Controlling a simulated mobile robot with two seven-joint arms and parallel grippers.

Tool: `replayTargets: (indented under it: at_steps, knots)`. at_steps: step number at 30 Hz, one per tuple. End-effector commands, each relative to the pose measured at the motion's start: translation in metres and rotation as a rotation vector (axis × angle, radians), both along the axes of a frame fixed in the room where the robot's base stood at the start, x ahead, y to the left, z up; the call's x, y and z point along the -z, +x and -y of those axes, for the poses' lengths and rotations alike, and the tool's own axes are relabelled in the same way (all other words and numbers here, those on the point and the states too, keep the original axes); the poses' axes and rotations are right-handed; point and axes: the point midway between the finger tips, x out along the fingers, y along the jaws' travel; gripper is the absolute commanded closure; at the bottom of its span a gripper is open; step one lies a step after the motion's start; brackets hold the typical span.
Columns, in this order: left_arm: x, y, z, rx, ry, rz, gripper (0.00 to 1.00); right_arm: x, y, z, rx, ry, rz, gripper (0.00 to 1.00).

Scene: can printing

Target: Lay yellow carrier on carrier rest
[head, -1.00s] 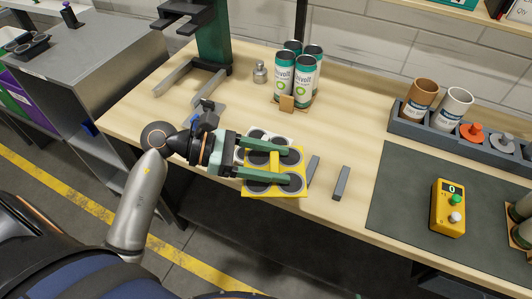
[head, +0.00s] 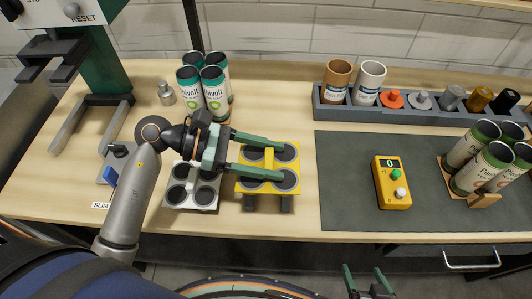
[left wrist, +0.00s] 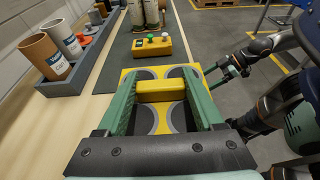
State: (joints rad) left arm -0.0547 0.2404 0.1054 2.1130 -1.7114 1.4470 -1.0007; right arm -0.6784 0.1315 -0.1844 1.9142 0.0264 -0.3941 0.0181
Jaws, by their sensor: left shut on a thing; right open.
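The yellow carrier (head: 268,194) is a flat plate with several dark round holes and a raised yellow bar, which also shows in the left wrist view (left wrist: 162,90). My left gripper (head: 275,160) has its green fingers shut on that bar. The carrier rest, two dark grey bars (head: 287,204), lies under the carrier; only the bars' near ends show. I cannot tell whether the carrier touches them. The carrier looks about level. My right gripper (head: 369,283) is open and empty at the bottom of the head view, off the table's front edge.
A white carrier (head: 192,197) lies close to the left. Several cans (head: 203,92) stand behind. A yellow counter box (head: 392,182) sits on the dark mat (head: 345,160) at right. A grey rack (head: 322,104) runs along the back. More cans (head: 470,150) stand far right.

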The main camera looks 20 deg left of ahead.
Motion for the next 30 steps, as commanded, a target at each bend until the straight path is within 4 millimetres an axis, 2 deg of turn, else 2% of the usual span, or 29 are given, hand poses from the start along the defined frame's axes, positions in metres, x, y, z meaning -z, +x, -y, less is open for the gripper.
replayTargets:
  at_steps: [8, 14, 24, 30]
  knots:
    - [0.0, 0.0, 0.0, 0.0, 0.0, 0.001, 0.83, 0.001, 0.0, 0.0, 0.0, 0.0, 0.0, 0.11]
    - [0.003, 0.0, -0.001, 0.001, 0.005, 0.003, 0.83, 0.009, 0.0, 0.0, 0.0, 0.0, 0.0, 0.11]
    - [0.035, 0.0, 0.0, 0.001, 0.001, -0.001, 0.83, 0.043, 0.0, 0.0, 0.0, 0.0, 0.0, 0.11]
    - [0.048, 0.0, 0.0, -0.001, 0.001, 0.001, 0.83, 0.057, 0.0, 0.0, 0.0, 0.0, -0.001, 0.11]
